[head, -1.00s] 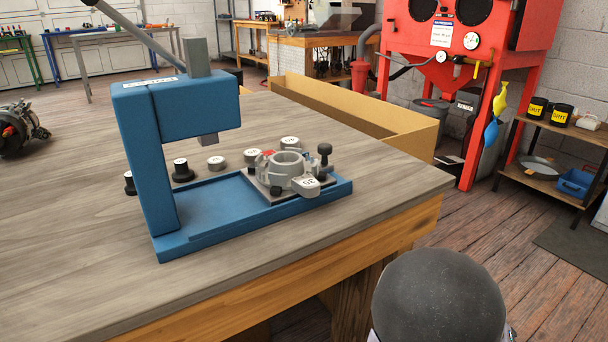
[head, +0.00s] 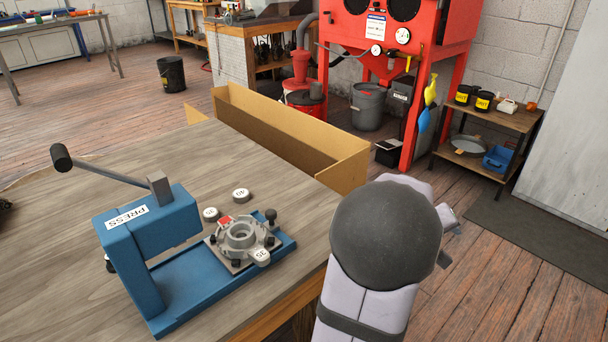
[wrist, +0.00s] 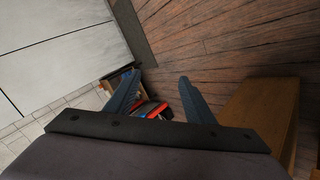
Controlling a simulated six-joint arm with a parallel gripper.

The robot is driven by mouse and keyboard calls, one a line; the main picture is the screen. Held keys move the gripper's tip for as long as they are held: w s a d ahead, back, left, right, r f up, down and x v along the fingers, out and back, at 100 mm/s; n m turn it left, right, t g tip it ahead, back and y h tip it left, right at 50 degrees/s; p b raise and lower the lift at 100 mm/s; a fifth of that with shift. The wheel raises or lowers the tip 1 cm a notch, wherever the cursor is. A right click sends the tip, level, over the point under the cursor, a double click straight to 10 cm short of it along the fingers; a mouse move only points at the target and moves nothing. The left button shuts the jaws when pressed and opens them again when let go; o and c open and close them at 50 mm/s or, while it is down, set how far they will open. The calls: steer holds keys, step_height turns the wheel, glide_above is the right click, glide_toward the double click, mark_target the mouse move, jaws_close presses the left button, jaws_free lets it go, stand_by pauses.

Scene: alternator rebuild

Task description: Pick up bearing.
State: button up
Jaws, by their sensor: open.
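I cannot single out a bearing in either view. A grey ring-shaped housing (head: 240,238) sits on a plate on the base of the blue press (head: 195,290), on the wooden bench; the housing is where a bearing could be hidden. My gripper (wrist: 158,78) shows two dark fingers spread apart with nothing between them in the wrist view. It points toward the floor and a pale wall, away from the press. In the head view my arm stands to the right of the bench and mostly hides the gripper.
Labelled round pieces (head: 241,195) lie behind the housing. The press lever (head: 110,173) sticks out to the left. A red cabinet (head: 400,60) and a small shelf (head: 490,130) stand farther back.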

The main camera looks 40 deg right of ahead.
steer(key=w+a+r+n+t+p, duration=0.2)
steer(key=w+a+r+t+p, duration=0.15)
steer(key=w+r+p, duration=0.75)
step_height(320, 180, up, 7)
steer(key=n+t+y+p, duration=0.2)
steer(key=y+p, duration=0.7)
steer(key=p, duration=0.6)
glide_above(211, 213)
steer(key=s, duration=0.4)
steer(key=shift+a+p+x, duration=0.2)
steer(key=shift+p+x, duration=0.2)
steer(key=shift+x, duration=1.5)
steer(key=shift+a+p+x, duration=0.2)
steer(key=shift+p+x, duration=0.2)
steer(key=shift+x, duration=1.45)
steer(key=shift+w+r, duration=0.1)
steer(key=shift+w, duration=0.05)
steer(key=shift+c, duration=0.3)
steer(key=c, duration=1.1)
